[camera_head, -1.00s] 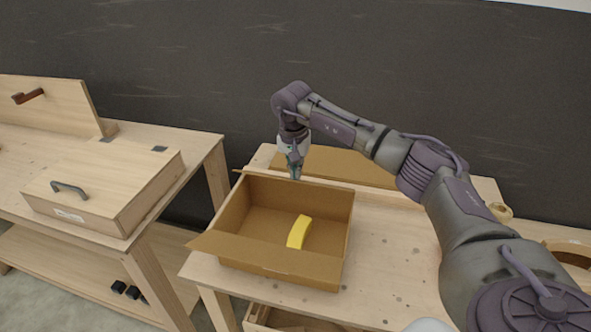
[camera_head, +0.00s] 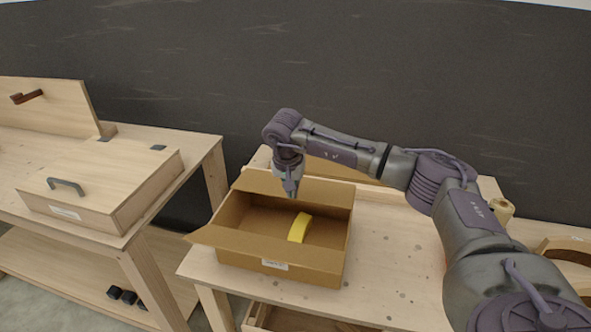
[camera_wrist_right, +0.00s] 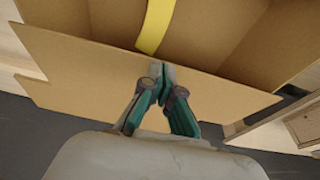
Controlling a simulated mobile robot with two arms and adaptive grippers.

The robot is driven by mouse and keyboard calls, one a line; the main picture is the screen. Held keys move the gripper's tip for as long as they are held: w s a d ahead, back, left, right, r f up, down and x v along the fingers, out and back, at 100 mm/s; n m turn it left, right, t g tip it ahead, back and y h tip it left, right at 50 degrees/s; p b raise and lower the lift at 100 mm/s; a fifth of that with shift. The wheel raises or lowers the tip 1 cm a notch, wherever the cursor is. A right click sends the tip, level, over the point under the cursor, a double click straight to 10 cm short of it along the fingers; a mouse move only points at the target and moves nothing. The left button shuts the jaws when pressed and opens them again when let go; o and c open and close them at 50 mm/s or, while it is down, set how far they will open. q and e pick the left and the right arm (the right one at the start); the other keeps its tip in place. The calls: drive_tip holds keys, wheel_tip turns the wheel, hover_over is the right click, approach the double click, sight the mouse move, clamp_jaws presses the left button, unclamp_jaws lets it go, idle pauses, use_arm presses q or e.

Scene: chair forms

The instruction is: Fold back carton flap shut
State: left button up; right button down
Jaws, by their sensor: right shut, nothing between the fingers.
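An open cardboard carton (camera_head: 232,255) stands on the workbench with a yellow curved object (camera_head: 299,228) inside it. Its back flap (camera_head: 325,191) slants inward from the rear edge over the back of the opening, partly covering it. In the wrist view the back flap (camera_wrist_right: 80,75) lies between my gripper and the yellow object. My right gripper (camera_head: 291,193) is shut and empty, with its fingertips over the middle of the back flap; contact is hard to tell. It also shows in the wrist view (camera_wrist_right: 160,72). My left gripper is not in view.
A wooden box with a handle (camera_head: 105,185) stands on the left bench (camera_head: 190,140). A dark wall (camera_head: 450,80) stands behind. The bench top (camera_head: 390,270) right of the carton is mostly clear.

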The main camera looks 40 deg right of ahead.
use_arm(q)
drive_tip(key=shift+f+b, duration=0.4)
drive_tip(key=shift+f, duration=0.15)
use_arm(e)
drive_tip(key=shift+s+a+f, duration=0.2)
drive_tip(key=shift+a+f, duration=0.05)
drive_tip(key=shift+f, duration=0.5)
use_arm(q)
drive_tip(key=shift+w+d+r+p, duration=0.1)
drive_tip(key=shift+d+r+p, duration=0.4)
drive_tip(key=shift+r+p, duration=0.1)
use_arm(e)
drive_tip(key=s+a+r, duration=0.2)
drive_tip(key=r, duration=0.4)
drive_tip(key=s+a+r, duration=0.2)
drive_tip(key=a+r, duration=0.1)
drive_tip(key=r, duration=0.3)
drive_tip(key=shift+s+a+r, duration=0.15)
drive_tip(key=shift+s+r, duration=0.1)
drive_tip(key=shift+s, duration=0.05)
